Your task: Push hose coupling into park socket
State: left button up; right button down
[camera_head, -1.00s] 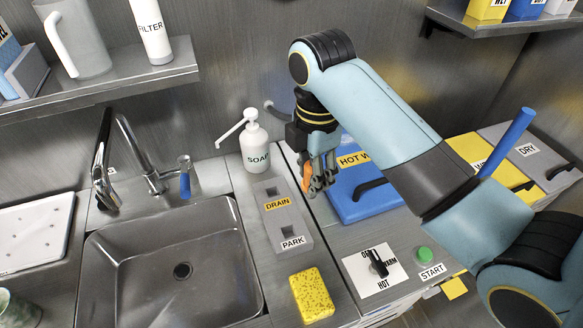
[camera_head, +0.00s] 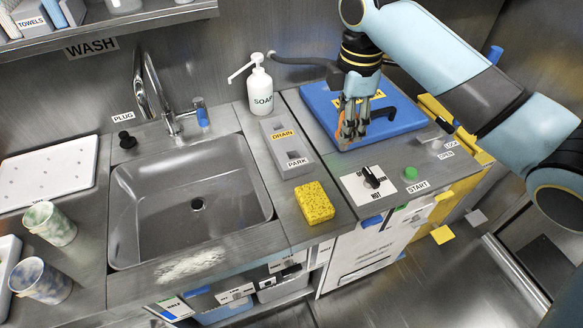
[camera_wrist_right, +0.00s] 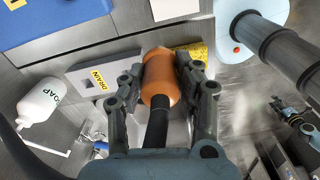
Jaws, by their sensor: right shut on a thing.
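My right gripper (camera_head: 352,134) is shut on the orange hose coupling (camera_wrist_right: 161,78), shown best in the right wrist view. In the head view, the gripper fingers mostly hide it. A black hose (camera_wrist_right: 156,122) runs from the coupling toward the wrist camera. In the head view, the gripper appears in front of the blue lid, right of the grey socket block (camera_head: 269,127). The park socket (camera_head: 294,154) is the block's front opening, beside the PARK label, and looks empty. The drain socket (camera_head: 278,126) is behind it. In the wrist view, the coupling and fingers cover part of the block.
A soap bottle (camera_head: 260,90) stands behind the block. A yellow sponge (camera_head: 314,203) lies in front of it. The sink (camera_head: 190,190) is to the left. The blue lid (camera_head: 330,115), a dial (camera_head: 372,177) and a green START button (camera_head: 410,172) are to the right.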

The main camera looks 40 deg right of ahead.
jog(key=shift+w+d, duration=0.3)
jog(key=shift+d, duration=0.05)
jog(key=w+a+f, duration=0.2)
jog(key=w+f, duration=0.1)
jog(key=w+a+f, duration=0.2)
jog(key=w+f, duration=0.1)
jog(key=f, duration=0.1)
jog(key=w+a+f, duration=0.1)
jog(key=w+f, duration=0.2)
jog(key=shift+w+a+f+b, duration=0.25)
jog(key=shift+w+a+b, duration=0.1)
jog(key=shift+w+a, duration=0.05)
pick_arm(q)
jog(key=shift+w+d+f, duration=0.2)
jog(key=shift+w+d, duration=0.2)
jog(key=shift+w, duration=0.15)
jog(key=shift+w+d+f, duration=0.2)
jog(key=shift+w+d, duration=0.15)
jog(key=shift+w, duration=0.15)
pick_arm(e)
jog(key=shift+f, duration=0.2)
jog(key=shift+f, duration=0.15)
jog(key=c, duration=0.9)
grip_release()
jog(key=shift+c, duration=0.2)
